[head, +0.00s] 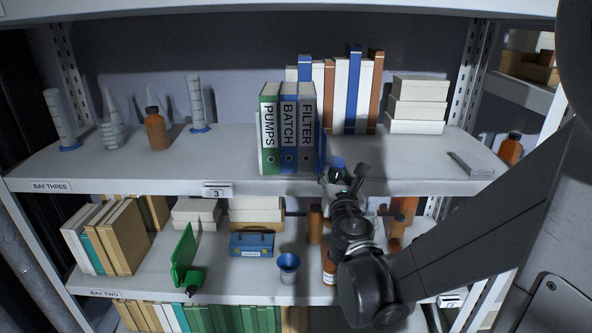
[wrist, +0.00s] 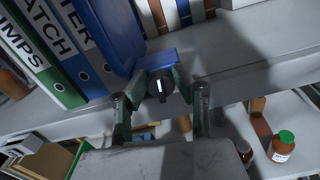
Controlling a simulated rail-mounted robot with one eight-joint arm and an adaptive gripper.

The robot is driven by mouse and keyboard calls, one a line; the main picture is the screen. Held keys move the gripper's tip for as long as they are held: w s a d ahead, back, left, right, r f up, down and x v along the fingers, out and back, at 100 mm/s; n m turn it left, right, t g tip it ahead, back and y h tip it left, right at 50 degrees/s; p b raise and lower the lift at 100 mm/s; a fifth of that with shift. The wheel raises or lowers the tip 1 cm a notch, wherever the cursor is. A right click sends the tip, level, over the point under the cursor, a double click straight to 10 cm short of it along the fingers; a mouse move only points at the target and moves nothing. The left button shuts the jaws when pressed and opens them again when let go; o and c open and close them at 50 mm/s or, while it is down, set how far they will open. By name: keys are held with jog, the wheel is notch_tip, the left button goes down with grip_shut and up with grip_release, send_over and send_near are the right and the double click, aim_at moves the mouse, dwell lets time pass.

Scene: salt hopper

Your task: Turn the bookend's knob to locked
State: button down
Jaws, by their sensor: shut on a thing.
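The blue bookend (head: 322,152) stands upright on the upper shelf, against the right side of the binders. In the wrist view the bookend (wrist: 109,32) rises at upper left, and its black knob (wrist: 166,87) is on its front foot. A white line on the knob runs nearly upright in the picture. I can read no lock marking. My gripper (head: 338,174) is at the shelf's front edge. In the wrist view the fingertips of my gripper (wrist: 158,85) lie on either side of the knob, shut on it. The head view hides the knob behind my gripper.
Binders (head: 287,130) marked PUMPS, BATCH and FILTER stand left of the bookend. Books (head: 340,95) and white boxes (head: 417,104) stand behind and to the right. The lower shelf holds a blue case (head: 251,245), a blue funnel cup (head: 288,266) and brown bottles (head: 315,225) near my arm.

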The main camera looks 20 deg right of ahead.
jog(key=shift+m, duration=0.6)
jog(key=c, duration=1.4)
grip_release()
jog(key=shift+n, duration=0.3)
